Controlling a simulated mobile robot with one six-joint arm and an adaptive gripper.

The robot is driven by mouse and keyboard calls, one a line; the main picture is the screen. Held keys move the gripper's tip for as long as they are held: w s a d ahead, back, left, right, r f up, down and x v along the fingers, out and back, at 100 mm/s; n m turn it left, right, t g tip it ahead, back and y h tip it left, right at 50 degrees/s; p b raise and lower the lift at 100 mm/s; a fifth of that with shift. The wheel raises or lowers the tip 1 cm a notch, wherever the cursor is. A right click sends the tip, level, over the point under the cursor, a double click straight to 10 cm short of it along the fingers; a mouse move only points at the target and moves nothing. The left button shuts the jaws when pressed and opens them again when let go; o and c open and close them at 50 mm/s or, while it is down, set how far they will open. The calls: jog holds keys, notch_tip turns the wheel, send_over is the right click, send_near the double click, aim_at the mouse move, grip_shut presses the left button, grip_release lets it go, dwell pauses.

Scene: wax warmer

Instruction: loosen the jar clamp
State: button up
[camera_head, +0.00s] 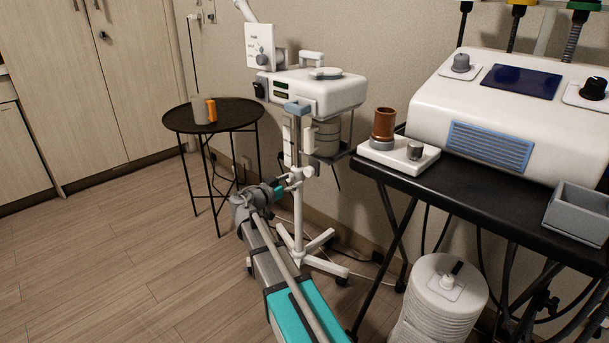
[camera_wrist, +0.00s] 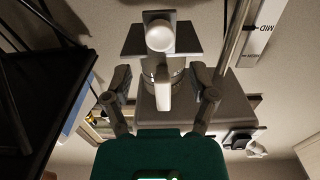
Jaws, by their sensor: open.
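My gripper (camera_wrist: 163,92) is open in the wrist view, its two dark fingers spread left and right. Between them is a white lever-like part (camera_wrist: 163,90), with a round white knob (camera_wrist: 160,36) on a grey bracket beyond it. This looks like the jar clamp; I see no finger touching it. In the head view my gripper (camera_head: 288,183) is at the stand's white pole, low beside a small white clamp part (camera_head: 309,172). The pale jar (camera_head: 327,138) hangs under the white machine, above and right of my gripper. Fingertip contact is unclear there.
The white machine (camera_head: 315,92) stands on a wheeled base (camera_head: 305,243). A round black table (camera_head: 235,113) is at left. A black cart (camera_head: 470,190) at right carries a white console (camera_head: 520,110) and a brown cylinder (camera_head: 384,123). Floor at left is clear.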

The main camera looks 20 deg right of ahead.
aim_at(307, 172)
jog(key=shift+x, duration=2.95)
jog(key=shift+d, duration=0.2)
jog(key=c, duration=0.8)
jog(key=n, duration=0.5)
jog(key=shift+w+n, duration=0.1)
jog(key=shift+n, duration=0.3)
jog(key=n, duration=0.6)
jog(key=o, duration=0.8)
